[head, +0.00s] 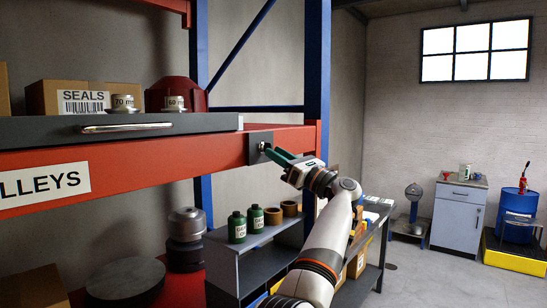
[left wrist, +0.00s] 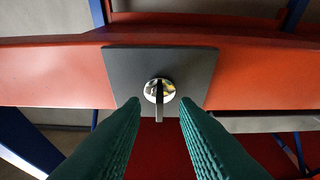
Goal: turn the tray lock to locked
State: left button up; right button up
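The tray lock (head: 263,146) is a round chrome knob on a dark grey plate (head: 254,158), fixed to the red shelf beam. In the left wrist view the knob (left wrist: 160,88) shows a thin grey tab (left wrist: 159,112) pointing down the picture. My left gripper (head: 270,153) is at the lock with its green fingers toward it. In the left wrist view the left gripper (left wrist: 158,107) is open, one finger on each side of the tab, with gaps showing. The grey tray (head: 200,127) with its chrome handle sits on the beam to the left. My right gripper is not in view.
On the tray stand a SEALS box (head: 68,98), weights marked 70 and 60 (head: 124,103), and a dark red part (head: 183,88). A blue rack post (head: 317,80) rises just right of the lock. Below, a grey shelf unit (head: 245,250) holds green bottles.

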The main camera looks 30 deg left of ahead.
pick_arm(q)
jog(key=b+v, duration=0.3)
jog(key=v, duration=0.7)
jog(key=shift+b, duration=0.3)
jog(key=shift+f, duration=0.1)
